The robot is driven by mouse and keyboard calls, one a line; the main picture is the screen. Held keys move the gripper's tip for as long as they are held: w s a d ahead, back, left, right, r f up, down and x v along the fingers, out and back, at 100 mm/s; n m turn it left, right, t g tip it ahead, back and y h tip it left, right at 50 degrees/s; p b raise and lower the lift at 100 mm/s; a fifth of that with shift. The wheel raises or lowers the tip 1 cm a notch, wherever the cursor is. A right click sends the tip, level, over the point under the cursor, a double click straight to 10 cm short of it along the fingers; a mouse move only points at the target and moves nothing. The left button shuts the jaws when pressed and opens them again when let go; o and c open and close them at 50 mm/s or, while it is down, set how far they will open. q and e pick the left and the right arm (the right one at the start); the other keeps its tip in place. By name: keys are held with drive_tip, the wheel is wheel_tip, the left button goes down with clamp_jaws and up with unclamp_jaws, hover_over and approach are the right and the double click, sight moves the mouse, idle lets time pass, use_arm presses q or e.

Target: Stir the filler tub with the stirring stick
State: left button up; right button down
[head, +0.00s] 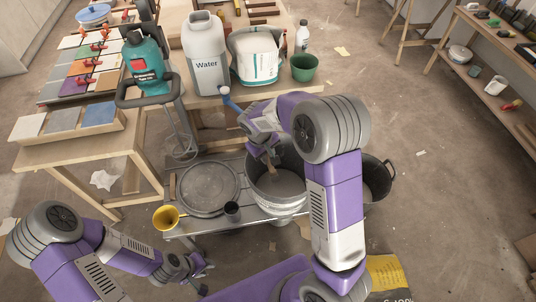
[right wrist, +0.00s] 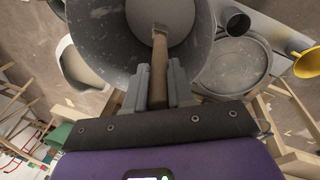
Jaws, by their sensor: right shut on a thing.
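The filler tub (head: 262,192) is a grey bucket on the low bench, with pale grey filler inside. In the right wrist view the tub (right wrist: 110,50) fills the top middle, with smooth filler (right wrist: 165,18) in it. My right gripper (right wrist: 157,85) is shut on the wooden stirring stick (right wrist: 159,60), whose far end reaches into the tub at the filler. In the head view the stick (head: 274,160) shows just below the gripper (head: 270,146), over the tub. My left gripper (head: 190,275) is low at the front, in front of the bench; its fingers are too small to read.
A round grey lid (head: 208,187), a yellow funnel (head: 167,217) and a dark cup (head: 232,210) lie left of the tub. Another bucket (head: 377,180) stands to its right.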

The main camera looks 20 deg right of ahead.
wheel_tip(320, 180, up, 12)
drive_tip(key=a+p, duration=0.2)
drive_tip(key=p, duration=0.6)
drive_tip(key=shift+s+f, duration=0.2)
drive_tip(key=shift+s, duration=0.1)
drive_tip(key=shift+a+r, duration=0.1)
idle(0.4)
